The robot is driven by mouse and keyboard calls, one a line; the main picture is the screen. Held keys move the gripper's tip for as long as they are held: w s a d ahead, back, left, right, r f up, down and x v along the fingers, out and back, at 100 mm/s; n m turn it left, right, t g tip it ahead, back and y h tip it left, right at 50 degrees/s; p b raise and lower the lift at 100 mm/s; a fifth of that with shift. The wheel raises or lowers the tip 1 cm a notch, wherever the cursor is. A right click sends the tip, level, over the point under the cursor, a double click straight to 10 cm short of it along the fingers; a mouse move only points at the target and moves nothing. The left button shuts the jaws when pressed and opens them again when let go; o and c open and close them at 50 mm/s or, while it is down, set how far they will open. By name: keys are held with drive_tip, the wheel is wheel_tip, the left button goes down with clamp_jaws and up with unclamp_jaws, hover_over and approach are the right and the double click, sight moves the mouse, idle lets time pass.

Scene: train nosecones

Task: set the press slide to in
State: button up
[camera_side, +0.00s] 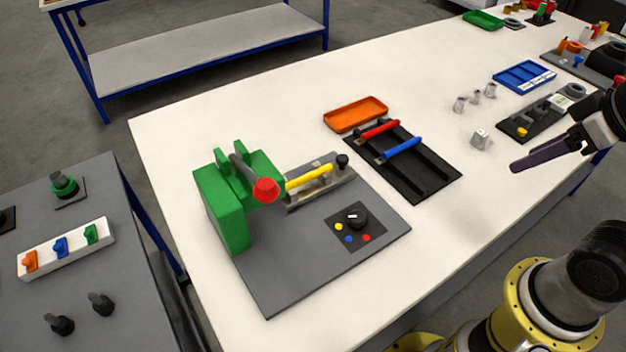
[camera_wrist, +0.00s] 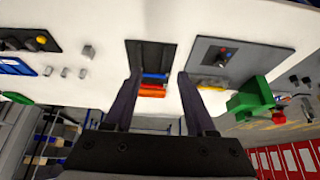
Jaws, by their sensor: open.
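The green press (camera_side: 222,205) stands on a grey base plate (camera_side: 290,262) at the near left of the white table in the side view. Its lever ends in a red ball (camera_side: 266,189). Beside it a low grey metal slide rail (camera_side: 318,193) carries a yellow bar (camera_side: 309,179), with a black knob (camera_side: 342,160) at the end away from the press. I cannot tell the slide's exact setting. The press also shows at the right of the wrist view (camera_wrist: 250,98). My gripper (camera_wrist: 158,78) is open and empty, high at the right in the side view, well away from the press.
A black dial panel (camera_side: 355,220) sits on the same plate. A black rack (camera_side: 415,178) with red and blue bars and an orange tray (camera_side: 356,114) lie behind it. Small grey parts and a blue tray (camera_side: 524,77) are farther right.

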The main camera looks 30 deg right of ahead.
idle(0.3)
drive_tip(key=shift+o, duration=0.6)
drive_tip(key=w+r+m, duration=0.5)
drive_tip(key=r+m, duration=0.2)
drive_tip(key=m, duration=0.1)
drive_tip(key=m+g, duration=0.6)
hover_over(343, 157)
wheel_tip(343, 157, down, 10)
wheel_tip(343, 157, down, 13)
drive_tip(key=shift+r, duration=0.2)
